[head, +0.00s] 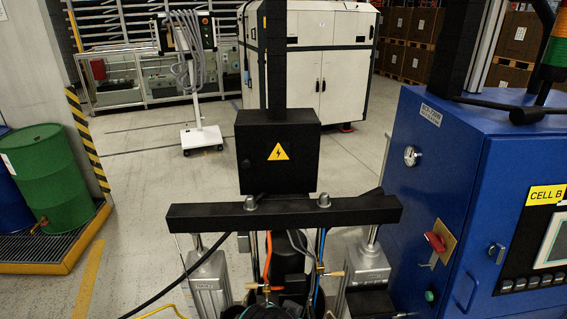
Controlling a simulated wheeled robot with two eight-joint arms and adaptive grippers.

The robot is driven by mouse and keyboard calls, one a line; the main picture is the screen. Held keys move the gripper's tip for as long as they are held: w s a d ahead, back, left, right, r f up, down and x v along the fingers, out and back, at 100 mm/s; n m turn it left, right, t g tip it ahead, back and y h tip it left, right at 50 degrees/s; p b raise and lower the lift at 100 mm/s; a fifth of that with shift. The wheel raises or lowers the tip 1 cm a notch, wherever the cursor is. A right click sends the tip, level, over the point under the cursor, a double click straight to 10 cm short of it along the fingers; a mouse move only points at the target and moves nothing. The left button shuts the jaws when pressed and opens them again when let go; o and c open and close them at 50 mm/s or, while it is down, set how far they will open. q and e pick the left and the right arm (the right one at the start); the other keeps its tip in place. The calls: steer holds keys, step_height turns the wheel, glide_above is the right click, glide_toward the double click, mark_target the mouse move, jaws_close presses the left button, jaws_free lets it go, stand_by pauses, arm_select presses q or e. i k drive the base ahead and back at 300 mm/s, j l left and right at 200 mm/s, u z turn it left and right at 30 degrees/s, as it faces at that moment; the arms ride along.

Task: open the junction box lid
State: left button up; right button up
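The junction box (277,152) is a black box in the middle of the head view, with a yellow lightning-bolt triangle on its front. Its front lid (292,172) looks shut, flush with the box. A small dark fitting shows near the lid's lower left edge. The box sits above a black crossbeam (345,213), in front of a black vertical column (276,60). Neither of my grippers is in view, so their distance from the box cannot be told.
Metal cylinders (366,264) and hoses sit below the crossbeam. A blue cabinet (447,165) with a red switch (437,243) stands close on the right. Green drum (48,178) at left stands on a yellow-edged pallet. Open floor lies left of the box.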

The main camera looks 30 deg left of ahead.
mark_target(276, 157)
steer(key=j+u, duration=0.1)
steer(key=u, duration=0.3)
steer(key=j+u, duration=0.15)
steer(key=u, duration=0.2)
steer(key=j+u, duration=0.1)
steer(key=u, duration=0.3)
